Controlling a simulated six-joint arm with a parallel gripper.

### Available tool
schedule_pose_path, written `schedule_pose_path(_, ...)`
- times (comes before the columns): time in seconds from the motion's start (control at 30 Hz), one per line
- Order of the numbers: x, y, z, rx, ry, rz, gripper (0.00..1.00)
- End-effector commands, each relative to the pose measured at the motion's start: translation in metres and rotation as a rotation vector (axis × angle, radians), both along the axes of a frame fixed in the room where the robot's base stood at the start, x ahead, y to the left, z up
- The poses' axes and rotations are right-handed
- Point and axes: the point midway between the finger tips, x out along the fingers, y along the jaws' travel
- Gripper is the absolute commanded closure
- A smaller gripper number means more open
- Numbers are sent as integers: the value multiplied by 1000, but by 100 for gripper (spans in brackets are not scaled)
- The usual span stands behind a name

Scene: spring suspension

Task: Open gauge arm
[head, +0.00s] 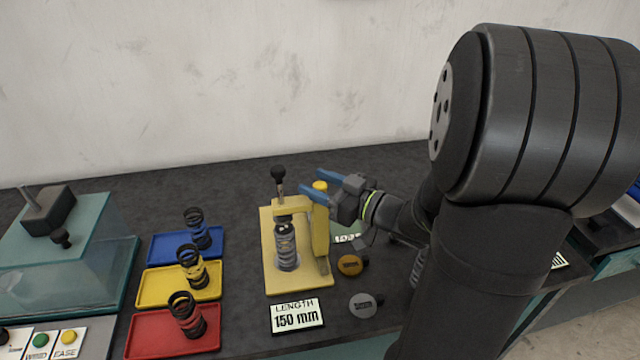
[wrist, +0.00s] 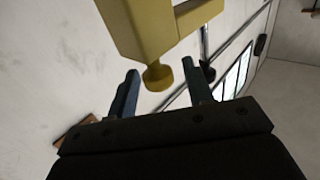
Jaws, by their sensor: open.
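The yellow length gauge (head: 267,240) stands on the dark bench in the head view, with a dark coil spring (head: 286,245) upright inside it. Its gauge arm (head: 292,209) spans the top of the spring, below a black ball knob (head: 278,174). A yellow knob (head: 320,186) shows at the right end of the arm. My gripper (head: 307,181) is open, its blue fingers reaching left beside that end. In the wrist view, the yellow knob (wrist: 158,76) hangs between the tips of my open gripper (wrist: 161,70), with the yellow arm (wrist: 150,25) above. Contact cannot be told.
Blue (head: 160,247), yellow (head: 150,283) and red (head: 140,335) trays, each with a spring, lie left of the gauge. A "LENGTH 150 mm" sign (head: 298,316) lies in front. Brass (head: 350,265) and grey (head: 364,304) discs lie right. A glass case (head: 80,260) stands far left.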

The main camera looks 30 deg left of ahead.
Motion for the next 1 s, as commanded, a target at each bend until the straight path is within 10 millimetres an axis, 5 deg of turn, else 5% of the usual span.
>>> schedule_pose_path(0.13, 0, 0, 0, 0, 0, 0, 55)
schedule_pose_path(0.37, 0, 0, 0, 0, 0, 0, 100)
schedule_pose_path(0.63, 9, 9, 0, 0, 1, 2, 100)
schedule_pose_path(1.0, 77, 76, -1, 0, -1, 1, 100)
